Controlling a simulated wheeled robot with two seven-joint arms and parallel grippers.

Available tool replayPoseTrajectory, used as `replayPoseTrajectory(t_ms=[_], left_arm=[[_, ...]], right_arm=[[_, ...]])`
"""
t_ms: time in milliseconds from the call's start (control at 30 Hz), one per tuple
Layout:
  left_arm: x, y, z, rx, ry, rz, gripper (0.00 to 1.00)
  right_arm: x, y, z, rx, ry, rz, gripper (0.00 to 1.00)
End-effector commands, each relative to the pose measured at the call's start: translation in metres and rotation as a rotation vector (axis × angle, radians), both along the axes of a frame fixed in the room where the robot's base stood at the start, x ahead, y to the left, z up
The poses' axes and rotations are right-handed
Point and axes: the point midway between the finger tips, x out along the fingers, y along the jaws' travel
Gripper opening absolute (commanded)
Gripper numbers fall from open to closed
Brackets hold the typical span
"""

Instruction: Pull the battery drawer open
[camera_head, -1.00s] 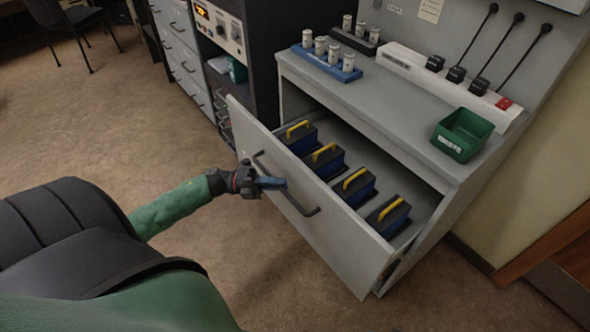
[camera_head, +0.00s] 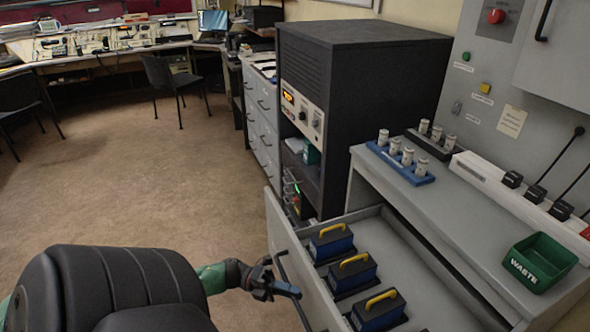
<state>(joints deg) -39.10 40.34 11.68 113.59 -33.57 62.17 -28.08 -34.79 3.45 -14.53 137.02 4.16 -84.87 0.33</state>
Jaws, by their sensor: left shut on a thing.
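The battery drawer (camera_head: 287,244) is a grey drawer pulled well out of the grey cabinet (camera_head: 432,213). Inside it stand blue-and-black batteries with yellow handles, such as this battery (camera_head: 331,241); three show. My left gripper (camera_head: 283,289) is at the drawer's front face, shut on the dark bar handle (camera_head: 288,271). The lower part of the handle and drawer is cut off by the picture's bottom edge. My right gripper is not in view.
A black equipment rack (camera_head: 365,80) stands beside the drawer's far side. A blue tray (camera_head: 401,164) of white cylinders and a green waste bin (camera_head: 539,262) sit on the cabinet top. Open carpet lies to the left.

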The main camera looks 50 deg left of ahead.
Motion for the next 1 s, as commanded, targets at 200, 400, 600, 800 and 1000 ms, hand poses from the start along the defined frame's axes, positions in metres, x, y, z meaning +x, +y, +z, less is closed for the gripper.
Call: replayPoseTrajectory(t_ms=[200, 400, 600, 800, 1000], left_arm=[[0.0, 0.0, -0.001, 0.0, 0.001, 0.0, 0.0], [0.0, 0.0, -0.001, 0.0, 0.001, 0.0, 0.34], [0.0, 0.0, -0.001, 0.001, 0.0, 0.0, 0.34], [-0.006, 0.012, -0.004, 0.001, 0.002, 0.002, 0.34], [-0.019, 0.041, -0.01, 0.002, 0.003, 0.002, 0.34]], right_arm=[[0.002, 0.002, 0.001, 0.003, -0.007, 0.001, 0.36], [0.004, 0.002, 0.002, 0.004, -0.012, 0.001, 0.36], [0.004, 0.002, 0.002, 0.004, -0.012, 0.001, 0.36], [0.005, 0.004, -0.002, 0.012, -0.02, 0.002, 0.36], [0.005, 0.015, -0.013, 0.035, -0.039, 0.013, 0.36]])
